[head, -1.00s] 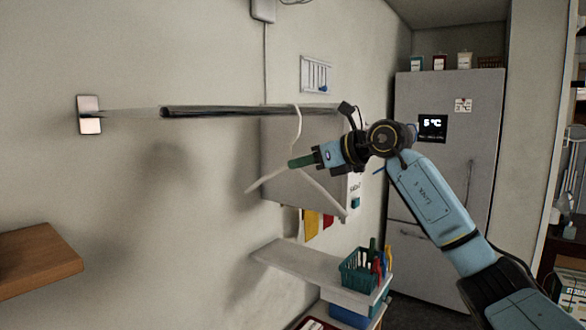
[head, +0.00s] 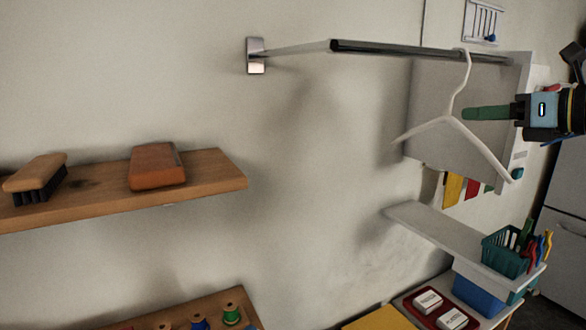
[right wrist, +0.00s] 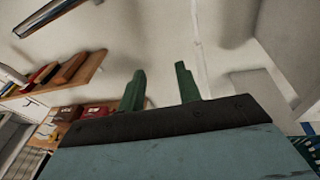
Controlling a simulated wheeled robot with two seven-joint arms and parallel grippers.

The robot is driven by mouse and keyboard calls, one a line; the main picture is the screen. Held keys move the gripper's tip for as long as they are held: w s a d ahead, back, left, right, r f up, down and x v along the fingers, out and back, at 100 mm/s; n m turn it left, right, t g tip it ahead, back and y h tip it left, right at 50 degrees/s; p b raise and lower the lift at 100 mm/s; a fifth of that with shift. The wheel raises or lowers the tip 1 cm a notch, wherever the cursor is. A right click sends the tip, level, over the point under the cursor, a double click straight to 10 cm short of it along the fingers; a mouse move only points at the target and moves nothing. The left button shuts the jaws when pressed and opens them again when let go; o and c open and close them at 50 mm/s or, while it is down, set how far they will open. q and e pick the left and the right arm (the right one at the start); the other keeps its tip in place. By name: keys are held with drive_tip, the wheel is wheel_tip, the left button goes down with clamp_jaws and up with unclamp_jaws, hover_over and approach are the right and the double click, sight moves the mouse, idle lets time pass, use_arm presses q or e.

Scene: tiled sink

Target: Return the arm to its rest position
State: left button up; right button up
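My right gripper (head: 472,113) reaches in from the right edge of the head view. Its green fingers overlap the area of the white hanger (head: 478,137), just right of its neck. The hanger hangs by its hook on the dark rod (head: 400,49). In the right wrist view the two green fingers (right wrist: 160,88) stand apart with nothing gripped between them. Whether a finger touches the hanger cannot be told. My left gripper is in neither view.
A wooden shelf (head: 215,172) on the left holds a brush (head: 36,176) and a brown block (head: 157,166). Below right, a white shelf (head: 425,226) carries a teal basket (head: 503,254). A fridge (head: 566,215) stands at far right. The wall between the shelves is clear.

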drive_tip(key=s+a+f+m+t+y, duration=0.1)
drive_tip(key=a+f+m+t+y, duration=0.1)
drive_tip(key=a+f+m+y, duration=0.3)
drive_tip(key=a+f+t+y, duration=0.1)
drive_tip(key=a+y, duration=0.2)
drive_tip(key=a, duration=0.4)
drive_tip(key=s+d+f+m+h, duration=0.2)
drive_tip(key=s+f+m+h, duration=0.1)
drive_tip(key=f+m+h, duration=0.55)
drive_tip(key=s+d+f+m+h, duration=0.15)
drive_tip(key=f+m+h, duration=0.35)
drive_tip(key=f+m, duration=0.65)
drive_tip(key=s+d+f+m+h, duration=0.1)
drive_tip(key=s+f+m+h, duration=0.2)
drive_tip(key=f+m+h, duration=0.5)
drive_tip(key=s+a+f+m+g+y, duration=0.35)
drive_tip(key=s+f+g, duration=0.25)
drive_tip(key=s+f, duration=0.45)
drive_tip(key=s+a+f+m+g+y, duration=0.3)
drive_tip(key=s+f+g, duration=0.4)
drive_tip(key=s, duration=0.6)
wheel_tip(320, 180, down, 23)
drive_tip(key=a+h, duration=0.1)
drive_tip(key=s+d+f+g, duration=0.2)
drive_tip(key=s+d+f, duration=0.1)
drive_tip(key=s+f, duration=1.3)
drive_tip(key=shift+s+f+h, duration=0.3)
drive_tip(key=shift+s+f, duration=0.05)
drive_tip(key=shift+s, duration=0.45)
